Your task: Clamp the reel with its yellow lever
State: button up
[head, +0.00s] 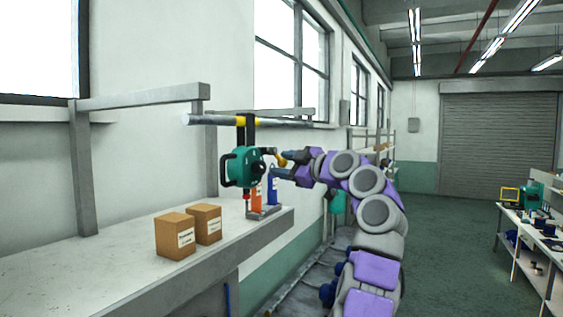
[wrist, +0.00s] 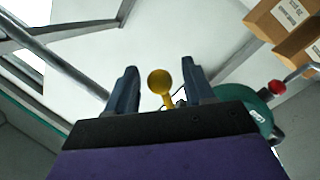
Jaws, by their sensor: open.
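The green reel (head: 242,169) hangs under a grey bar (head: 215,120) above the bench, and part of it shows at the right in the wrist view (wrist: 258,115). Its yellow lever (head: 281,159) is on the reel's right side in the head view. In the wrist view the lever's round yellow knob (wrist: 160,81) stands between my two fingers, with a gap on each side. My gripper (head: 284,157) is open around the lever, and its fingers also show in the wrist view (wrist: 160,85). The lever's lower end is hidden behind my gripper body.
Two cardboard boxes (head: 176,236) stand on the grey bench (head: 110,255), left of the reel. An orange bottle (head: 257,196) and a blue bottle (head: 271,188) stand in a small tray below it. Another workbench (head: 530,250) is far right, with open floor between.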

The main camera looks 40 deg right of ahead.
jog(key=shift+w+d, duration=0.15)
jog(key=shift+w, duration=0.35)
grip_shut()
dwell(0.4)
